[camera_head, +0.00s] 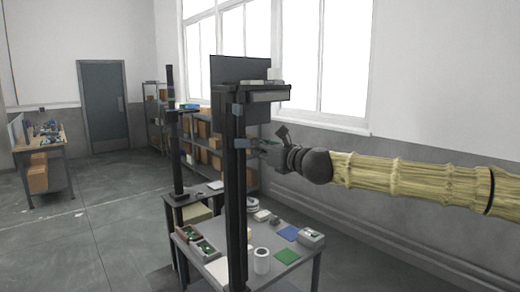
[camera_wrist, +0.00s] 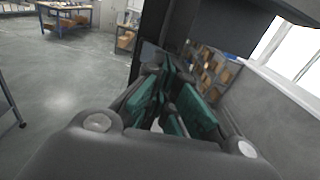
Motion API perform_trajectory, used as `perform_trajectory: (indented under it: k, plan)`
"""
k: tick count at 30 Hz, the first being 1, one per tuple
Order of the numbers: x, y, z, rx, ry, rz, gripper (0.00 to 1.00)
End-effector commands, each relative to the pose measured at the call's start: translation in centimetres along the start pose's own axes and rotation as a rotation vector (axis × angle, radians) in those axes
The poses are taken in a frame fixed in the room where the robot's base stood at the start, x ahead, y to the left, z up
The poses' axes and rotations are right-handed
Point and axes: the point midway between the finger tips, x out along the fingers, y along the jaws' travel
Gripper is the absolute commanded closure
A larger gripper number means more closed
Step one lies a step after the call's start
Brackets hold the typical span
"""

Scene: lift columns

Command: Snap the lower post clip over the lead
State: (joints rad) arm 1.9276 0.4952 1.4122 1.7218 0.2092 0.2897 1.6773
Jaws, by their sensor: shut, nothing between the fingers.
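A dark upright post (camera_head: 236,190) stands at the near table. A small blue-grey block, which looks like the lower post clip (camera_head: 241,143), sits on the post at my gripper's height. A similar block, perhaps the upper clip (camera_head: 238,110), sits above it. My gripper (camera_head: 264,146) is shut and empty, just right of the lower clip; I cannot tell whether they touch. In the wrist view my gripper's green-padded fingers (camera_wrist: 170,103) point at the dark post (camera_wrist: 150,35). I cannot make out the lead or whether the clip is open.
A shelf and dark monitor (camera_head: 240,68) top the post. The near table (camera_head: 215,270) holds a white cup (camera_head: 261,260), trays with green boards (camera_head: 203,249), a blue mat (camera_head: 288,233) and a green mat (camera_head: 286,256). A second post (camera_head: 174,150) stands behind. The floor at left is clear.

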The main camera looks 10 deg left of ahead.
Motion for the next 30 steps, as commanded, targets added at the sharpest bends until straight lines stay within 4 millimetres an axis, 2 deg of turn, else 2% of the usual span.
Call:
perform_trajectory:
  k: [30]
  plan:
    - [2.2, 0.1, 0.0, 0.000, 0.000, 0.002, 1.00]
